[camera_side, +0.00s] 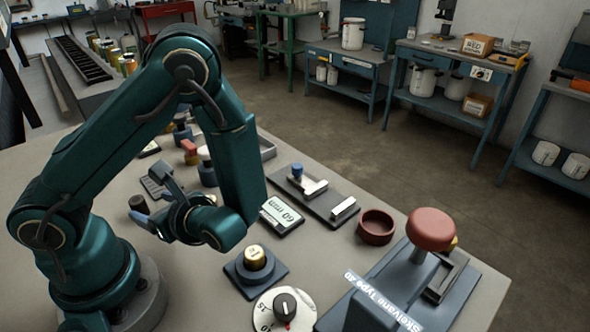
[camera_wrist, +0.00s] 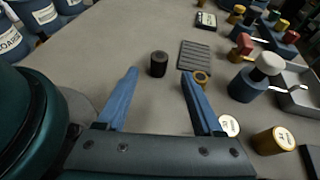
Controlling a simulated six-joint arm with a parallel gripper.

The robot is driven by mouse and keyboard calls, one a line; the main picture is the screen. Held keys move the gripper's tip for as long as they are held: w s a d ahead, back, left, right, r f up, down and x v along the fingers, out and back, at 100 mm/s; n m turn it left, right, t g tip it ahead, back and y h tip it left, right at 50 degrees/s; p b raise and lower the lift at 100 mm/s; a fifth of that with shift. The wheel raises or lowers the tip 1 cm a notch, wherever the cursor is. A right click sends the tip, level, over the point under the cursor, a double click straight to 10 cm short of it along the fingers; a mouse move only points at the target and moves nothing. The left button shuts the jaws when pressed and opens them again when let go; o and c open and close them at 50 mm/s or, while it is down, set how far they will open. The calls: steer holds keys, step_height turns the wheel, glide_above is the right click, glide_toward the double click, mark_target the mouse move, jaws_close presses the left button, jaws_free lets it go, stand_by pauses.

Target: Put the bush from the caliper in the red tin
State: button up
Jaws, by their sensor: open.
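The red tin (camera_side: 376,228) is a round, open, brownish-red tin on the bench, right of centre in the side view. What looks like the caliper (camera_side: 325,204) is a dark plate with a blue knob and pale metal blocks; a bush is not clear there. A short dark cylinder (camera_wrist: 158,65) stands upright on the bench, possibly the bush; it also shows in the side view (camera_side: 137,203). My gripper (camera_wrist: 159,73) is open and empty, with the cylinder just beyond its fingertips in the wrist view. In the side view my gripper (camera_side: 150,195) is low, left of the tin.
A display reading 60 mm (camera_side: 282,215), a brass knob on a base (camera_side: 255,258), a dial (camera_side: 285,305) and a press with a red mushroom head (camera_side: 431,230) stand on the bench. A ribbed pad (camera_wrist: 195,55) and gold ring (camera_wrist: 201,79) lie near my right finger.

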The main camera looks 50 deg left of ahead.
steer(key=v, duration=0.4)
steer(key=shift+d, duration=0.15)
steer(key=n+h, duration=0.1)
steer(key=d+n+h, duration=0.1)
steer(key=n+h, duration=0.1)
steer(key=shift+s+d+r+g, duration=0.2)
steer(key=shift+s+r+g, duration=0.2)
steer(key=w+d+r+n+t+h, duration=0.4)
steer(key=d+r+n+t+h, duration=0.3)
steer(key=n+h, duration=0.3)
steer(key=shift+d+r+n+t, duration=0.35)
steer(key=shift+r+n+t, duration=0.35)
steer(key=shift+n, duration=0.5)
steer(key=shift+o, duration=0.5)
steer(key=shift+w+d+r+t, duration=0.1)
steer(key=shift+r+t, duration=0.2)
steer(key=shift+r, duration=0.05)
steer(key=shift+n, duration=0.3)
